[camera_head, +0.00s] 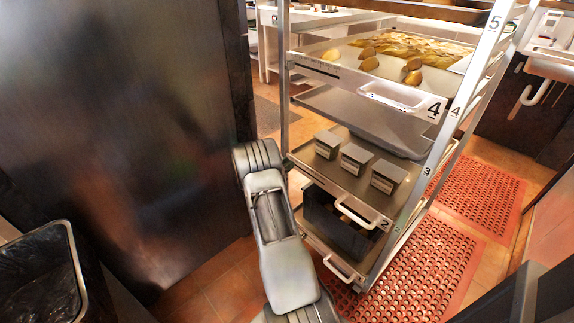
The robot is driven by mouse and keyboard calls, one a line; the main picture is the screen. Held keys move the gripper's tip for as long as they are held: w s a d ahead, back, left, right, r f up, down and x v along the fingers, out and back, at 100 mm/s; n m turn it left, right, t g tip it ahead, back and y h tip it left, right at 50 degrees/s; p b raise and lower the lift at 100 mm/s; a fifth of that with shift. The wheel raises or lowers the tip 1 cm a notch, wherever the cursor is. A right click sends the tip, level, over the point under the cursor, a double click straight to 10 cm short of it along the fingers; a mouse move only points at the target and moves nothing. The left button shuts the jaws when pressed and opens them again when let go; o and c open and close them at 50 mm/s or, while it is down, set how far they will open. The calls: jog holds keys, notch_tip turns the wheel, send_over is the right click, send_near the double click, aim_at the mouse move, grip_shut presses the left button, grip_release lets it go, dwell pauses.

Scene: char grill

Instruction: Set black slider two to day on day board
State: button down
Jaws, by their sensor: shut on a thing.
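I cannot make out a day board or black slider two in the camera_head view. My arm rises from the bottom middle and bends at a grey ridged joint beside the rack's left post. My gripper's fingers do not show, so what they hold cannot be seen. A dark strip with small marks (318,67) runs along the left front edge of the rack's number 4 tray. It is too small to read.
A metal rack (460,115) with numbered levels stands right of my arm. It holds small labelled tubs (356,158), trays and a dark bin (322,214). A dark metal panel (120,110) fills the left. A black-lined bin (40,275) and red mats (425,275) are on the floor.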

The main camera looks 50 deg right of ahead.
jog(key=c, duration=1)
grip_release()
jog(key=shift+w, duration=0.4)
jog(key=shift+s, duration=0.15)
jog(key=w+a+p, duration=0.1)
jog(key=a+p, duration=0.1)
jog(key=a, duration=1.1)
jog(key=shift+a, duration=0.35)
jog(key=s+a+r+m+g+y+p, duration=0.1)
jog(key=s+a+r+m+y+p, duration=0.2)
jog(key=r, duration=0.4)
jog(key=s+a+r+m+g+y+p, duration=0.1)
jog(key=s+a+r+m+p, duration=0.1)
jog(key=r+p, duration=0.4)
jog(key=s+a+r+m+g+y+p, duration=0.1)
jog(key=s+a+r+m+y+p, duration=0.15)
jog(key=r, duration=0.55)
jog(key=s+a+r+m+t+y+p, duration=0.2)
jog(key=s+a+r+m+y+p, duration=0.1)
jog(key=a+r+y+p, duration=0.1)
jog(key=s+a+r+m+t+y+p, duration=0.3)
jog(key=s+a+r+p, duration=0.1)
jog(key=a+r, duration=0.5)
jog(key=s+a+r+m+t+y+p, duration=0.2)
jog(key=s+a+r+m+y+p, duration=0.1)
jog(key=a+r+p, duration=0.3)
notch_tip(320, 180, up, 2)
jog(key=shift+s+a+r+m+t+y+p, duration=0.2)
jog(key=shift+a+m+t+y+p, duration=0.15)
jog(key=shift+y, duration=0.5)
